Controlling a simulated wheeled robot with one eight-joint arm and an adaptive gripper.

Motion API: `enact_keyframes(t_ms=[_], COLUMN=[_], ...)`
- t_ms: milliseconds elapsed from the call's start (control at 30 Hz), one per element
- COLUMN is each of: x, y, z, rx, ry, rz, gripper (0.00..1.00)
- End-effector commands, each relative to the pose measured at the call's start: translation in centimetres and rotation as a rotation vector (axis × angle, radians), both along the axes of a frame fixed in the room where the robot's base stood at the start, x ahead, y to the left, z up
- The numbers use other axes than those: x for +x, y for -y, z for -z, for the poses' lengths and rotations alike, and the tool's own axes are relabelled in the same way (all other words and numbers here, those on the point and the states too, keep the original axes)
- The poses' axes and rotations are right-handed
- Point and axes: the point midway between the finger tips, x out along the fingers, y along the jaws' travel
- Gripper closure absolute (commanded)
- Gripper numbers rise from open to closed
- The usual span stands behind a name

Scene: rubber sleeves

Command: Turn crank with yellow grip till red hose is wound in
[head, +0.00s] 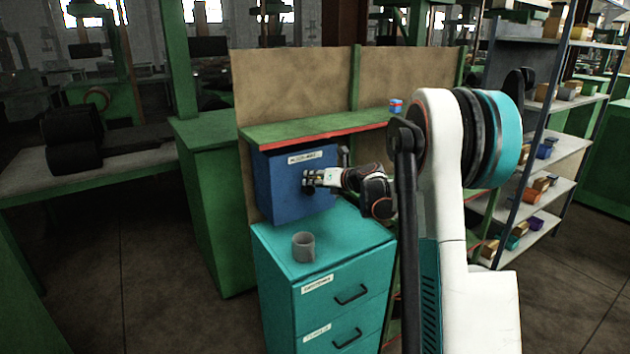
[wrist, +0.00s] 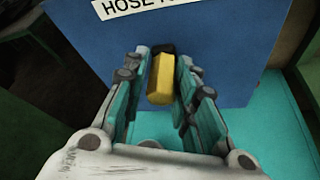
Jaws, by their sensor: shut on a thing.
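The blue hose reel box (head: 285,185) stands under the green shelf, with a white label on its front. In the wrist view, the blue front (wrist: 225,45) fills the upper part, and its label (wrist: 135,6) begins "HOSE". The yellow grip (wrist: 160,82) stands out from a dark crank end (wrist: 163,48) in front of the blue face. My gripper (head: 309,182) is at the box front, its fingers shut on the yellow grip, one on each side. In the head view my gripper hides the crank and grip. I cannot make out the red hose in either view.
A grey cup (head: 303,246) stands on the teal drawer cabinet (head: 350,232) below the box. The green shelf (head: 320,128) with a red front edge runs just above the box. A small blue and red item (head: 395,106) sits on it. A rack (head: 560,140) with small boxes stands right.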

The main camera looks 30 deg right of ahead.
Motion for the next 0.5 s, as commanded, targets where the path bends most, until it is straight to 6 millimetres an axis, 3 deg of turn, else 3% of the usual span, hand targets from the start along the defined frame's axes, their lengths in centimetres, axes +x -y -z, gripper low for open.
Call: enact_keyframes(t_ms=[33, 100, 500], x=[-0.10, -0.09, -0.39], y=[-0.05, -0.03, 0.11], z=[0.28, 0.25, -0.06], rx=[-0.002, -0.002, -0.001], ry=[-0.004, -0.004, -0.001], rz=[-0.003, -0.002, 0.000], gripper=[0.72, 0.57, 0.57])
